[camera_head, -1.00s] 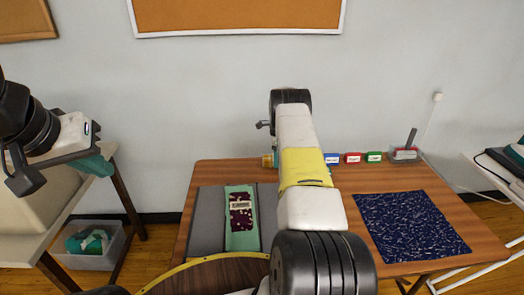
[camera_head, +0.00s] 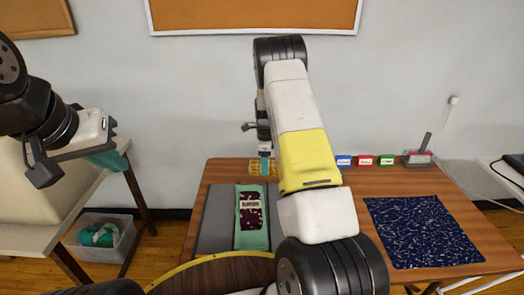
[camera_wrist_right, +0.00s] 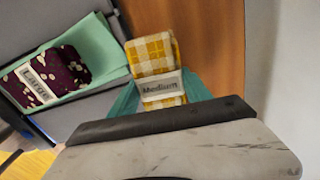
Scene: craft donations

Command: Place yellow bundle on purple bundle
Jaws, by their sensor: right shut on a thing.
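The yellow checked bundle (camera_wrist_right: 153,52), with a "Medium" label, is held in my right gripper (camera_head: 265,166). It also shows in the head view (camera_head: 256,168), partly hidden by the gripper, at the table's back left edge. I cannot tell whether it touches the table. The purple patterned bundle (camera_head: 250,213), with a "Large" label, lies on a folded green cloth. It also shows in the right wrist view (camera_wrist_right: 45,78), left of the yellow bundle. My left gripper (camera_head: 75,168) is open and empty, at the left, in front of the side table.
The green cloth (camera_head: 252,243) lies on a grey mat (camera_head: 214,220) on the wooden table (camera_head: 365,190). A dark blue patterned cloth (camera_head: 423,232) lies at the right. Small coloured labelled blocks (camera_head: 365,160) line the back edge. A bin (camera_head: 98,240) stands on the floor at left.

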